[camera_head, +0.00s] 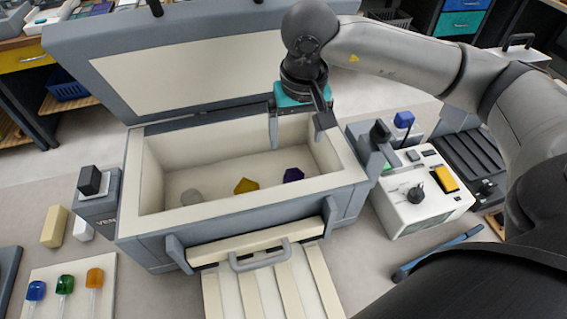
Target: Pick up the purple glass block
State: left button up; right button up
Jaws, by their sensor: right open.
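The purple glass block (293,175) is small and dark. It lies on the floor of the open cream-lined box (150,172), at the right of the items inside. My right gripper (300,130) reaches down over the box from above, with its two fingers spread apart and nothing between them. The fingers are above the purple block and apart from it, close to the box's back right side. My left gripper is not in the camera_head view.
A yellow block (246,186) and a pale clear block (191,197) lie left of the purple one. The raised lid (190,75) stands behind the box. A white device (418,205) stands right; colored glass rods (65,285) lie front left.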

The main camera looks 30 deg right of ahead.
aim_at(294, 174)
jog(key=f, duration=0.5)
jog(key=w+f, duration=0.1)
jog(key=f, duration=0.9)
jog(key=shift+w+d, duration=0.2)
jog(key=shift+d, duration=0.2)
jog(key=shift+r, duration=0.1)
jog(key=shift+c, duration=0.2)
grip_shut()
